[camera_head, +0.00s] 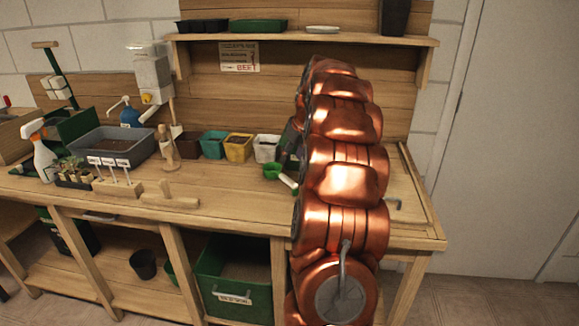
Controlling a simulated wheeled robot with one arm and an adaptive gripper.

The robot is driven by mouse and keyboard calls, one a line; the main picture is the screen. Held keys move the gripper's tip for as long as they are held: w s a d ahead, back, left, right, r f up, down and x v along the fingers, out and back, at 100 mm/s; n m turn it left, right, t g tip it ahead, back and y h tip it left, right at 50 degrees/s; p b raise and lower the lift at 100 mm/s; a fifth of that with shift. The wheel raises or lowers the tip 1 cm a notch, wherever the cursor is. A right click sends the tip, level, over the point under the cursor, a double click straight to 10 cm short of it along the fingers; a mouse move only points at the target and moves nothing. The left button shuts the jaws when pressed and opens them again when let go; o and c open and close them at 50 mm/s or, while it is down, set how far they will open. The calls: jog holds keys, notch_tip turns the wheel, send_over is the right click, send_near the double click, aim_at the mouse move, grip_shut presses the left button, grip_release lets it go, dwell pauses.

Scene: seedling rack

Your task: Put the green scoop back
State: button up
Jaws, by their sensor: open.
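The green scoop (272,171) lies on the wooden bench top, left of my copper-coloured arm. Its bowl is green, and its pale handle points down to the right toward my arm, which may hide the handle's end. My gripper (286,157) shows only in part as a dark shape at the left edge of my arm, just above and behind the scoop. It is open, and the scoop lies apart on the bench. My arm hides much of the gripper and the bench behind it.
Several coloured pots, including a yellow pot (238,147) and a white pot (266,148), stand along the back. A grey tub (112,148), a spray bottle (42,155), and a wooden tamper (170,198) are farther left. A shelf (300,39) overhangs the bench. Bare bench lies in front of the pots.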

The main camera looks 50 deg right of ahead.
jog(key=shift+s+r, duration=0.2)
jog(key=shift+r, duration=0.35)
jog(key=s+a+n+g+y, duration=0.1)
jog(key=s+a, duration=0.2)
jog(key=a, duration=0.7)
jog(key=s+a+f+g, duration=0.1)
jog(key=s+a, duration=0.1)
jog(key=a, duration=0.8)
jog(key=s+a+n+g+y, duration=0.1)
jog(key=s+a, duration=0.2)
jog(key=a, duration=0.7)
jog(key=s+a+f+g, duration=0.1)
jog(key=s+a, duration=0.3)
jog(key=s, duration=0.4)
jog(key=s+a+f+g, duration=0.1)
jog(key=s+a+f, duration=0.3)
jog(key=s, duration=0.4)
jog(key=s+a+f+g+h, duration=0.1)
jog(key=s+a+f, duration=0.1)
jog(key=s+a, duration=0.3)
jog(key=shift+s+a+f, duration=0.15)
jog(key=shift+s+f, duration=0.1)
jog(key=shift+s, duration=1.6)
